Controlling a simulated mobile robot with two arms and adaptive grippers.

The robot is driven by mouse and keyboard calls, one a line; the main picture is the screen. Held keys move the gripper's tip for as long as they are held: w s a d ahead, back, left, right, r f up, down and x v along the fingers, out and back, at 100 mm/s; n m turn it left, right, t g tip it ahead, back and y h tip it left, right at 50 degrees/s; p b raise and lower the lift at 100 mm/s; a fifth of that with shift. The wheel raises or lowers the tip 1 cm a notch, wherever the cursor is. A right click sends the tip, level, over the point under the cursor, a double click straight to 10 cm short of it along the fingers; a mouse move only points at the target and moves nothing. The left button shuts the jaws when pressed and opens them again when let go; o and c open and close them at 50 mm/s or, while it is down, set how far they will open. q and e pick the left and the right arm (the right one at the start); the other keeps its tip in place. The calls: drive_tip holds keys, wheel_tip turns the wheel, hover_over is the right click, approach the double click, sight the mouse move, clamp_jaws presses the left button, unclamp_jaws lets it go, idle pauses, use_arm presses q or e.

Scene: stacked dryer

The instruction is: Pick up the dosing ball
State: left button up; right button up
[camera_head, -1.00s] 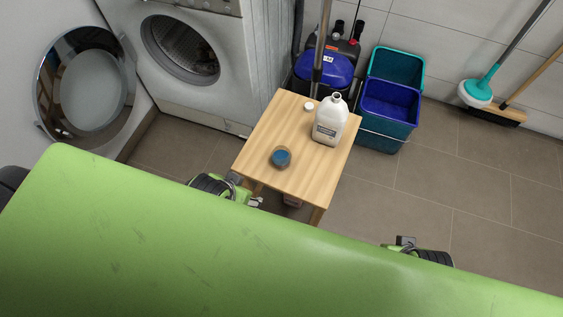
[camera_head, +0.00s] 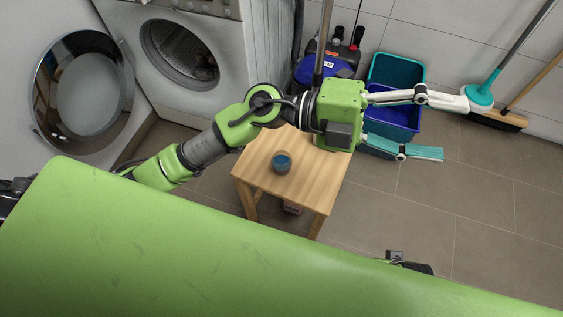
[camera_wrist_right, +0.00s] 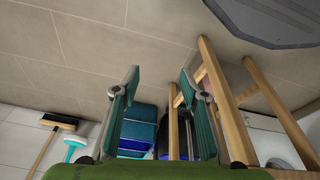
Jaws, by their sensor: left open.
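The dosing ball (camera_head: 282,162), a small round cup with blue in it, sits on the small wooden table (camera_head: 262,187) in the head view. My left gripper (camera_head: 452,126) is open and empty. It reaches over the table's right part with its fingers pointing right, beyond the ball and apart from it. My right gripper (camera_wrist_right: 160,85) shows open and empty in the right wrist view, low beside the table's wooden legs (camera_wrist_right: 228,105). The ball does not show in that view.
Blue and teal buckets (camera_head: 397,68) stand behind my left gripper. The washing machine's round door (camera_head: 85,90) hangs open at left. A broom (camera_head: 500,119) and mop lean at the right wall. My left arm hides the white bottle. Floor right of the table is clear.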

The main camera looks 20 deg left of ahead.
use_arm(q)
wheel_tip(320, 180, down, 7)
drive_tip(key=s+m+g+y, duration=0.2)
drive_tip(key=m+y, duration=0.1)
drive_tip(key=y, duration=0.1)
use_arm(e)
wheel_tip(320, 180, down, 7)
drive_tip(key=s, duration=0.1)
use_arm(q)
drive_tip(key=n+t+y+b, duration=0.1)
drive_tip(key=y+b, duration=0.1)
drive_tip(key=y, duration=1.4)
hover_over(281, 161)
drive_tip(key=s, duration=0.2)
drive_tip(key=f, duration=2.2)
drive_tip(key=shift+s+d+f, duration=0.15)
drive_tip(key=shift+s+f, duration=0.05)
drive_tip(key=shift+f, duration=0.2)
drive_tip(key=shift+w+d+f+b, duration=0.1)
drive_tip(key=shift+w+f+b, duration=0.05)
drive_tip(key=shift+f, duration=1.4)
drive_tip(key=shift+w+d+f+b, duration=0.1)
drive_tip(key=shift+w+f+b, duration=0.05)
drive_tip(key=shift+f, duration=1.4)
use_arm(e)
wheel_tip(281, 161, up, 8)
drive_tip(key=w, duration=0.1)
drive_tip(key=shift+w, duration=0.1)
use_arm(q)
drive_tip(key=c, duration=1.2)
